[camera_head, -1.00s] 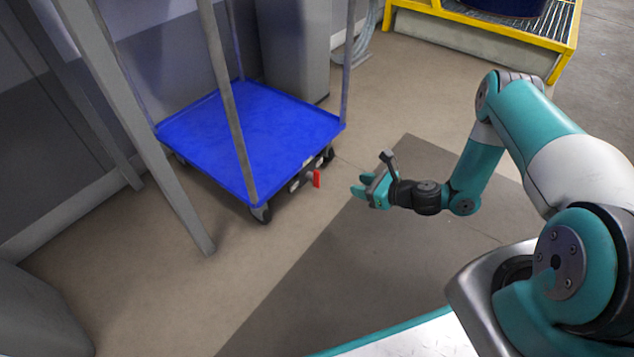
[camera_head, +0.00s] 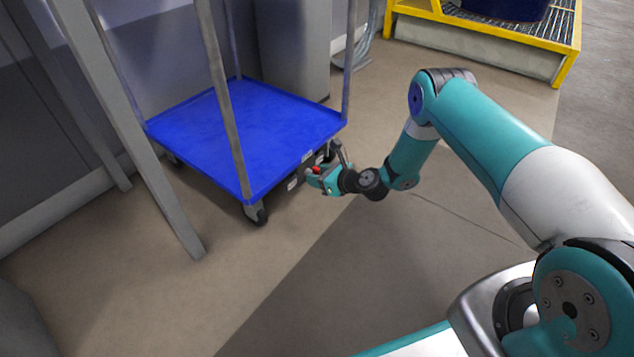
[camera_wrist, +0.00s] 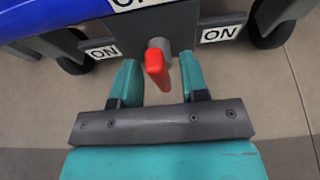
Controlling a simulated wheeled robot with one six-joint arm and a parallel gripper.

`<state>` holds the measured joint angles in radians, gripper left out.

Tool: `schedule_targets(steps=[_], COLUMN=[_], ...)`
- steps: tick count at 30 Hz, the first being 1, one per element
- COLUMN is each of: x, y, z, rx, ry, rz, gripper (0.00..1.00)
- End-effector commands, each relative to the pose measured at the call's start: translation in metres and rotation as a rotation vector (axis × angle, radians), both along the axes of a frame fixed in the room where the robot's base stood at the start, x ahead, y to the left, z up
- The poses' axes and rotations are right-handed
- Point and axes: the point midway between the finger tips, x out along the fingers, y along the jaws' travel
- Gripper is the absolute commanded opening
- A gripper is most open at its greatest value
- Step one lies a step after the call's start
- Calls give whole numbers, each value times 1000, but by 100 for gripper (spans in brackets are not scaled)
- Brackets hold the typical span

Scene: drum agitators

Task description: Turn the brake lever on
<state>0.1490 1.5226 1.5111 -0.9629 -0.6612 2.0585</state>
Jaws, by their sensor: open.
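The red brake lever (camera_wrist: 156,68) is on a grey round pivot under the edge of the blue cart (camera_head: 245,130). In the wrist view it points toward me, a little tilted, between the two teal fingers of my open gripper (camera_wrist: 160,82). The fingers stand on either side of it, with gaps showing. "ON" labels (camera_wrist: 219,35) are at the left, right and above the pivot. In the head view my gripper (camera_head: 314,178) is at the cart's near right edge and hides most of the lever; a small red bit shows there.
Cart wheels (camera_head: 257,213) rest on the floor. A grey post (camera_head: 150,140) stands to the left of the cart. A yellow-framed grating platform (camera_head: 490,35) is at the back right. The floor in front of the cart is clear.

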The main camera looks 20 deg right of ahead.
Motion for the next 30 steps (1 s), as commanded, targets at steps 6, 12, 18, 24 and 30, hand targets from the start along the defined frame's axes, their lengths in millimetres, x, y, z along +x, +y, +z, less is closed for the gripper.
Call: schedule_targets(steps=[6, 12, 18, 24, 30], x=[7, 7, 7, 6, 6], y=[5, 5, 5, 5, 5], z=[-3, -3, -3, -3, -2], rx=[0, 0, -1, -4, -45], ry=[0, 0, 1, -2, -30], rz=[0, 0, 0, 0, 1], gripper=[40, 40, 0, 0, 0])
